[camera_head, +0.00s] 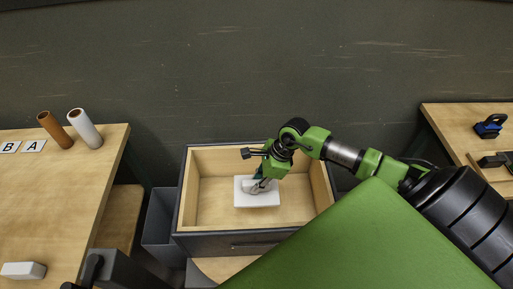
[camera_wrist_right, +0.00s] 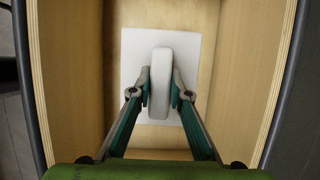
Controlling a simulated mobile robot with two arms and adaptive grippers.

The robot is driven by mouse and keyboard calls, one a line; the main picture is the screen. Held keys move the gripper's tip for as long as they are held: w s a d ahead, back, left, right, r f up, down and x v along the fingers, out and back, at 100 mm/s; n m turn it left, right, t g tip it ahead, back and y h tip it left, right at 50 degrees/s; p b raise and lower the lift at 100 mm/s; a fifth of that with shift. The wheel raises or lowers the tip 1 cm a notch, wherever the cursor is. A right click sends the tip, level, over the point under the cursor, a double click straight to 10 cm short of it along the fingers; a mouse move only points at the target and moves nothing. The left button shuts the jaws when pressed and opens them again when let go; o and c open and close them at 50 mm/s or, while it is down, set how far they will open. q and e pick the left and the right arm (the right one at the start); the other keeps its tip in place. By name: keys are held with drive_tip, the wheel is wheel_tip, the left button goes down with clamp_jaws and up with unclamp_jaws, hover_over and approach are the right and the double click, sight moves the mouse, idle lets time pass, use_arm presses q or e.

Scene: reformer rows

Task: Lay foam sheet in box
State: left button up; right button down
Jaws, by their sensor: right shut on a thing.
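The open box (camera_head: 187,205) has pale wooden inner walls and a dark outer front; its wall also shows in the wrist view (camera_wrist_right: 60,75). The white foam sheet (camera_head: 243,203) lies flat inside, near the middle of the floor. In the wrist view the sheet (camera_wrist_right: 134,50) shows behind a pale rounded bar (camera_wrist_right: 161,85). My right gripper (camera_head: 259,184) reaches down into the box. Its fingers (camera_wrist_right: 160,88) are shut on the bar from both sides. I cannot tell whether bar and sheet are joined.
A wooden table (camera_head: 60,190) at left holds a brown roll (camera_head: 56,130), a white roll (camera_head: 85,129), letter cards (camera_head: 34,146) and a white block (camera_head: 23,270). A right table (camera_head: 450,122) holds a blue-black tool (camera_head: 490,125). A grey bin (camera_head: 158,222) stands left of the box.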

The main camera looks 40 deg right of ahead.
wheel_tip(320, 180, down, 3)
drive_tip(key=shift+r+b, duration=0.2)
drive_tip(key=shift+b, duration=0.55)
wheel_tip(320, 180, down, 9)
drive_tip(key=b, duration=0.8)
drive_tip(key=shift+r, duration=0.1)
drive_tip(key=c, duration=1.8)
unclamp_jaws()
drive_tip(key=shift+r, duration=0.15)
drive_tip(key=v, duration=1.1)
drive_tip(key=shift+s+d+r, duration=0.1)
drive_tip(key=shift+r, duration=0.25)
